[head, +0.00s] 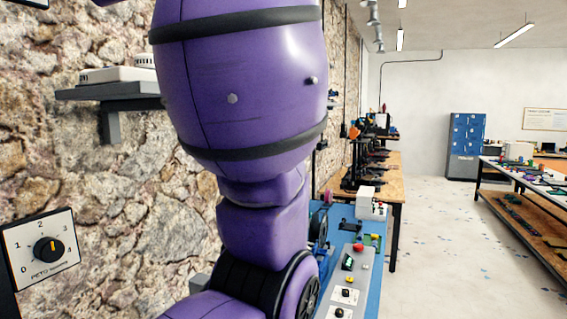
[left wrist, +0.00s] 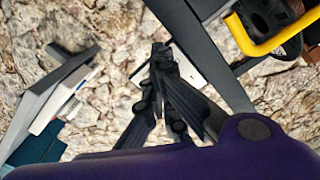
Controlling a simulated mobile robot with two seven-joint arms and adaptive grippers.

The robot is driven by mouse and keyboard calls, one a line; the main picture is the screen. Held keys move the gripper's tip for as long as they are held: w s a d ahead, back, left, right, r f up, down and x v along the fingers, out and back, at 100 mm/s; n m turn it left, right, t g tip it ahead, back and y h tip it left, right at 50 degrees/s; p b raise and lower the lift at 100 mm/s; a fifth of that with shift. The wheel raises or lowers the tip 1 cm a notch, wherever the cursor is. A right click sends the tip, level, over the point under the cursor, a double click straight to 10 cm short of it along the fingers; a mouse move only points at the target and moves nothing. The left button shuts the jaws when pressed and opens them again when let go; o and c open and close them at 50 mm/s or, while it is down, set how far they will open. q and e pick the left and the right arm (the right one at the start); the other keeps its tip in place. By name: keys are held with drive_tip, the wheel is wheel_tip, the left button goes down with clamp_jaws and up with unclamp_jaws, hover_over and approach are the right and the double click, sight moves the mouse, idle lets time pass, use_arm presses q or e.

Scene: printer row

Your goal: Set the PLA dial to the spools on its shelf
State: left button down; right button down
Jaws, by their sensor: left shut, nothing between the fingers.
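A white dial plate (head: 40,250) is on the stone wall at the lower left of the head view. Its small label looks like PETG, and its numbers run from 0 to 4. Its black knob (head: 48,249) has an orange mark pointing up and right, roughly towards 3. No label reading PLA is legible. My left gripper (left wrist: 160,48) is shut and empty in the left wrist view. Its tips are in front of a white plate (left wrist: 187,67), partly hidden by the fingers; contact cannot be told. My right gripper is not in view.
A dark wall shelf (head: 110,92) bears pale boxes. In the left wrist view, a yellow bar (left wrist: 241,38) and dark spools (left wrist: 266,14) are at upper right. My purple arm hides much of the head view.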

use_arm(q)
drive_tip(key=shift+w+a, duration=0.1)
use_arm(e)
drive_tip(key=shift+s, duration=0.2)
use_arm(q)
drive_tip(key=shift+r, duration=0.1)
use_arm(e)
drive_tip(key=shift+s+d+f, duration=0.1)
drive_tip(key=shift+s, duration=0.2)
use_arm(q)
drive_tip(key=shift+r, duration=0.1)
drive_tip(key=shift+r, duration=0.15)
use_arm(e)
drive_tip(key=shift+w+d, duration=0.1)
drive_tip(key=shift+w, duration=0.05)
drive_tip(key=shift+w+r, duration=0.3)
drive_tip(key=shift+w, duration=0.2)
use_arm(q)
drive_tip(key=shift+s+r+p, duration=0.3)
drive_tip(key=shift+s+p, duration=0.05)
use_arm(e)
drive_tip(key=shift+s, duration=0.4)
use_arm(q)
drive_tip(key=shift+s+a+r, duration=0.1)
drive_tip(key=shift+s+a, duration=0.05)
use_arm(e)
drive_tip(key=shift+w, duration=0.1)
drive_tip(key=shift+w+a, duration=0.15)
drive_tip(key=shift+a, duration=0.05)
